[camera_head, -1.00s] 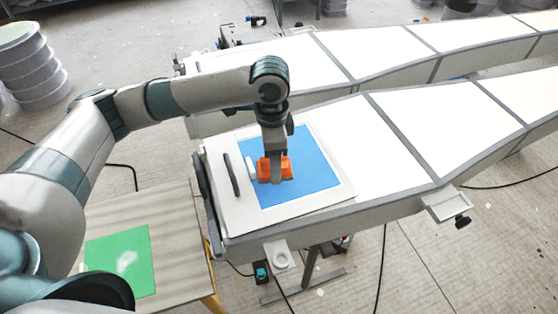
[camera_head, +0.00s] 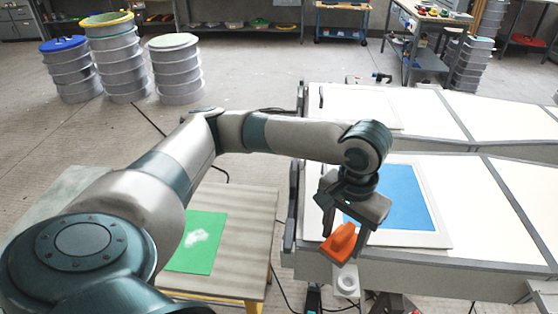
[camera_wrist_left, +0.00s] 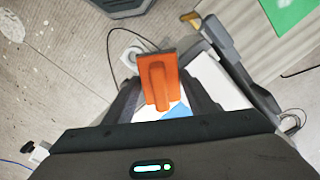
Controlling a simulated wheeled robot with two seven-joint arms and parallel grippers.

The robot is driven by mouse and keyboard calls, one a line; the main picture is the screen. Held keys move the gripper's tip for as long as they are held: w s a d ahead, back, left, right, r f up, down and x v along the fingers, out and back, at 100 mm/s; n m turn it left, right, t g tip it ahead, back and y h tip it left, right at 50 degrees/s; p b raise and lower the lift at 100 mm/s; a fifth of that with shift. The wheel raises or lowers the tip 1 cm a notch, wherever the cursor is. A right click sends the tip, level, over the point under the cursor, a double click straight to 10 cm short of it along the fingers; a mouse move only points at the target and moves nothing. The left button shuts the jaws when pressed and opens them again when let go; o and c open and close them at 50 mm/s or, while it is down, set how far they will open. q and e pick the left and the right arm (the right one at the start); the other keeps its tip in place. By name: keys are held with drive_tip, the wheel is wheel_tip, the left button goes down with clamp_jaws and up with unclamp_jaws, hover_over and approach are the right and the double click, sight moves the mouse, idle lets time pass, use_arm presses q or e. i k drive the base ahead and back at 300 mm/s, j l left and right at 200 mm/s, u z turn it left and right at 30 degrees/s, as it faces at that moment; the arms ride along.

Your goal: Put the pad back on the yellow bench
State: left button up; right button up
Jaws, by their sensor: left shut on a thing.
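The orange pad (camera_head: 342,243), a block with a raised grip, is held in my left gripper (camera_head: 346,226). It hangs tilted in the air near the left front corner of the white mould. In the left wrist view the pad (camera_wrist_left: 158,82) sits between the two dark fingers, which are shut on it. The bench (camera_head: 248,220) has a pale wood top and yellow legs and stands left of the mould. A green mat (camera_head: 200,250) with a whitish patch lies on it, partly hidden by my left arm. My right gripper is not in view.
A blue sheet (camera_head: 405,195) lies on a white board on the near mould (camera_head: 510,190). A white ring holder (camera_head: 347,281) juts from the mould's front edge, below the pad. The bench top right of the green mat is clear. Stacked drums (camera_head: 120,65) stand far behind.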

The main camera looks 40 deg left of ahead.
sight(249, 253)
drive_tip(key=k, duration=0.65)
drive_tip(key=u, duration=1.95)
drive_tip(key=i+l, duration=0.15)
drive_tip(key=l, duration=0.25)
drive_tip(key=i+l, duration=0.15)
drive_tip(key=l, duration=0.25)
drive_tip(key=i+l, duration=0.15)
drive_tip(key=l, duration=0.25)
drive_tip(key=i+l, duration=0.15)
drive_tip(key=l, duration=0.2)
drive_tip(key=i+l, duration=0.15)
drive_tip(key=l, duration=0.25)
